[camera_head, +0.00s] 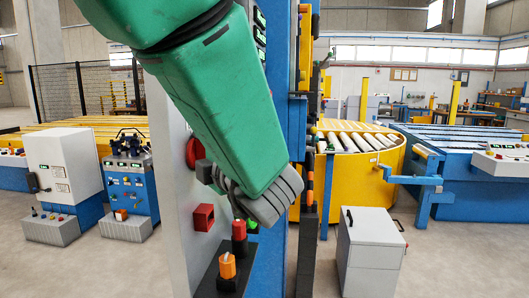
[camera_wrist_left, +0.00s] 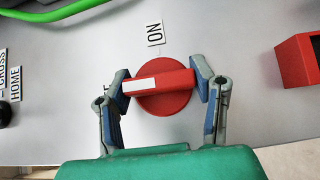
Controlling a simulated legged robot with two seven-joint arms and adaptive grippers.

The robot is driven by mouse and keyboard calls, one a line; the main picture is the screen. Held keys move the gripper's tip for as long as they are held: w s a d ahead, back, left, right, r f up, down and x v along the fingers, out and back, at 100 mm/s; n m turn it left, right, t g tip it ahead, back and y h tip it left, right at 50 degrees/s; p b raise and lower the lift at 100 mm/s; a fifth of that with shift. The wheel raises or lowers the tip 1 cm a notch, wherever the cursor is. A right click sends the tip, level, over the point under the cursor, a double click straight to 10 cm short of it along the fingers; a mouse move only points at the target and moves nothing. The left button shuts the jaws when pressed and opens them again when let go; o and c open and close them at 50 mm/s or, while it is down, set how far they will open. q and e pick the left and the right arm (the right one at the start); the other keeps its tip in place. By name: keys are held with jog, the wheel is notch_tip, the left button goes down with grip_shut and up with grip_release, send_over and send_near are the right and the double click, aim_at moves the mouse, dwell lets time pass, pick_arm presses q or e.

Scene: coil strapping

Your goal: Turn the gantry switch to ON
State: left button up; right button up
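The gantry switch (camera_wrist_left: 178,98) is a red round knob with a red bar handle, on a light grey panel (camera_wrist_left: 250,115). The bar lies roughly left to right in the left wrist view, with a white mark on its left part. The ON label (camera_wrist_left: 155,33) is above the knob. My left gripper (camera_wrist_left: 160,80) has one fingertip at each end of the bar, with no clear gap visible. In the head view the red knob (camera_head: 193,152) shows at the panel's edge, and my green left arm hides much of the gripper. My right gripper is not in view.
A red box (camera_wrist_left: 299,61) sticks out right of the switch, and a green curved bar (camera_wrist_left: 60,12) is at upper left. In the head view, an orange knob (camera_head: 227,266) and a red button (camera_head: 239,230) are below the gripper. A grey cabinet (camera_head: 370,252) stands to the right.

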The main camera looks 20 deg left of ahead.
pick_arm(q)
jog(key=shift+a+f, duration=0.1)
jog(key=shift+c, duration=0.5)
jog(key=shift+d, duration=0.2)
jog(key=m+g+h+p, duration=0.3)
jog(key=m+p, duration=0.1)
jog(key=p, duration=0.7)
jog(key=shift+g, duration=0.3)
jog(key=shift+g+h+p, duration=0.3)
jog(key=shift+m, duration=0.5)
jog(key=shift+f+m+g+h+p, duration=0.15)
jog(key=shift+m+g+h+p, duration=0.3)
jog(key=shift+g, duration=0.45)
jog(key=m+g+h, duration=0.1)
jog(key=g, duration=0.2)
jog(key=shift+d+m, duration=0.1)
jog(key=shift+m, duration=0.25)
jog(key=shift+m+g+h, duration=0.55)
jog(key=shift+m+g, duration=0.25)
jog(key=shift+g, duration=0.5)
